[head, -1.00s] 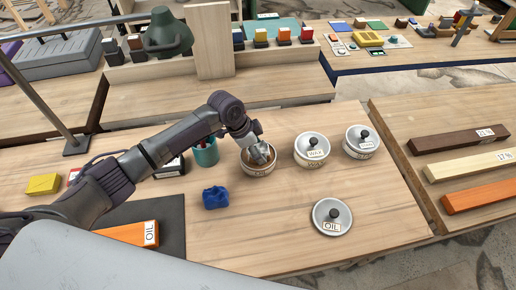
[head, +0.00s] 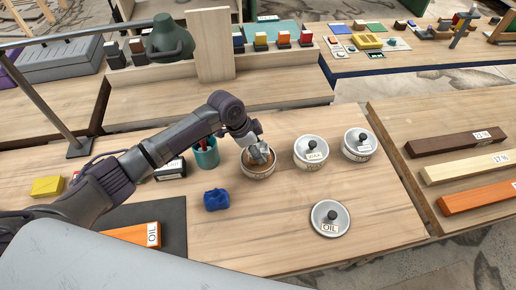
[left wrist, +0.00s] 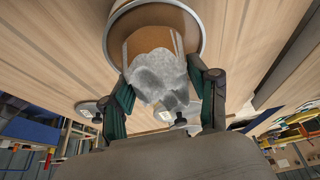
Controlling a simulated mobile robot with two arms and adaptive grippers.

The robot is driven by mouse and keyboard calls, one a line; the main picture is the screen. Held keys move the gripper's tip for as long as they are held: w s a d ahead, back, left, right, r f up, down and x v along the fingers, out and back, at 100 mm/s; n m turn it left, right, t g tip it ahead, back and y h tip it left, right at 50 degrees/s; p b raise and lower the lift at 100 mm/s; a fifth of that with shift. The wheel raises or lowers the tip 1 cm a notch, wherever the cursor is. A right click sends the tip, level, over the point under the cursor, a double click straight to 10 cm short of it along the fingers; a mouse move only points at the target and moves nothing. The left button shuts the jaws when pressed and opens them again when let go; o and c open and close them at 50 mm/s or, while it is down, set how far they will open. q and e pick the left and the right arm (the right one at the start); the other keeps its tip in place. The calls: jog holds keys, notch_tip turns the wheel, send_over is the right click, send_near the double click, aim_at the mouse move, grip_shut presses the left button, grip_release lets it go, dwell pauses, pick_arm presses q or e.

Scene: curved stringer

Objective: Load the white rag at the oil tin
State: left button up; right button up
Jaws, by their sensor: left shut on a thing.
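The open oil tin (head: 258,174) stands on the wooden bench, with brown contents inside; in the left wrist view its rim (left wrist: 200,28) is at the top. My left gripper (head: 259,154) points down into the tin's mouth. In the left wrist view the gripper (left wrist: 164,80) has its two fingers shut on the crumpled white rag (left wrist: 160,76), which is at the tin's opening. Whether the rag touches the contents cannot be told. The lid labelled OIL (head: 331,218) lies on the bench to the front right. My right gripper is out of view.
Two lidded tins, one labelled WAX (head: 311,152) and another (head: 358,144), stand to the right. A blue crumpled cloth (head: 216,199) lies in front left, and a teal cup (head: 206,153) stands close behind my arm. The bench between cloth and lid is clear.

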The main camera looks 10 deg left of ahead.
aim_at(263, 146)
pick_arm(q)
jog(key=shift+r+p, duration=2.25)
jog(key=shift+r, duration=0.4)
